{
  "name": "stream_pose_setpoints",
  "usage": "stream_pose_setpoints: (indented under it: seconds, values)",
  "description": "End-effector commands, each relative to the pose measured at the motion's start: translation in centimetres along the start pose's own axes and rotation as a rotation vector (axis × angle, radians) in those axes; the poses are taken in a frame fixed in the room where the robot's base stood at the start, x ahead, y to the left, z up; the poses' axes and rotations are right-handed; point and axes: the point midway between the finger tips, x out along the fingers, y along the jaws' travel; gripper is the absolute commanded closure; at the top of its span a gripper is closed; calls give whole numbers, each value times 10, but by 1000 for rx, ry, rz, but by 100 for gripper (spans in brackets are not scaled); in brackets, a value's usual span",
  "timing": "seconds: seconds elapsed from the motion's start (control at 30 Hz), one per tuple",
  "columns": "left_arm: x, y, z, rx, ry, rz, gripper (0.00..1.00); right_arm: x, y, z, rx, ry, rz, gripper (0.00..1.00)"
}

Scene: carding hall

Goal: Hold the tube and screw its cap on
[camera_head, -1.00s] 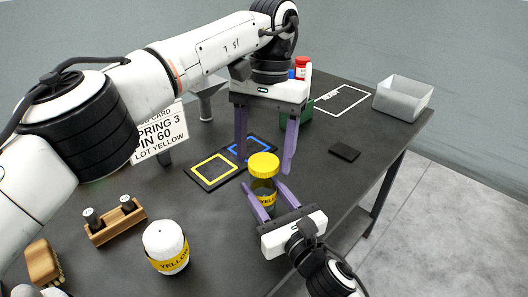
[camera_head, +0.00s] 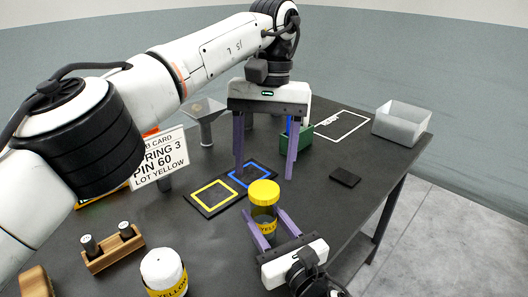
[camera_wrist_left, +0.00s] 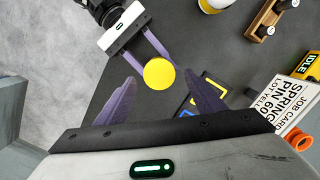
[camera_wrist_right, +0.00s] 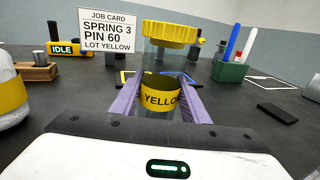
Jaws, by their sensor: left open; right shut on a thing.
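The tube (camera_head: 264,214) is a clear upright cylinder with a yellow label. My right gripper (camera_wrist_right: 160,82) is shut around its sides, and the label shows between the fingers in the right wrist view. The yellow ribbed cap (camera_head: 264,192) sits on top of the tube; I cannot tell how far it is threaded. It shows round from above in the left wrist view (camera_wrist_left: 159,73). My left gripper (camera_head: 264,178) is open and empty, pointing down above the cap, its fingers apart.
A black mat with yellow and blue squares (camera_head: 226,189) lies behind the tube. A white bottle (camera_head: 163,270) and a wooden rack (camera_head: 112,250) stand left. A job card (camera_head: 160,157), green holder (camera_head: 297,138), black block (camera_head: 345,177) and grey bin (camera_head: 402,125) stand around. The table's right edge is near.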

Motion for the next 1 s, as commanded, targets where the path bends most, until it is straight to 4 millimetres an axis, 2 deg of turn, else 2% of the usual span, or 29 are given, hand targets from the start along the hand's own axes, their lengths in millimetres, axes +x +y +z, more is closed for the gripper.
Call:
stream_pose_setpoints:
  seconds: [1.0]
  values:
    - [-15, -1, 0, -2221, 18, 99, 38, 0, 0, 0, 0, 1, -1, 100]
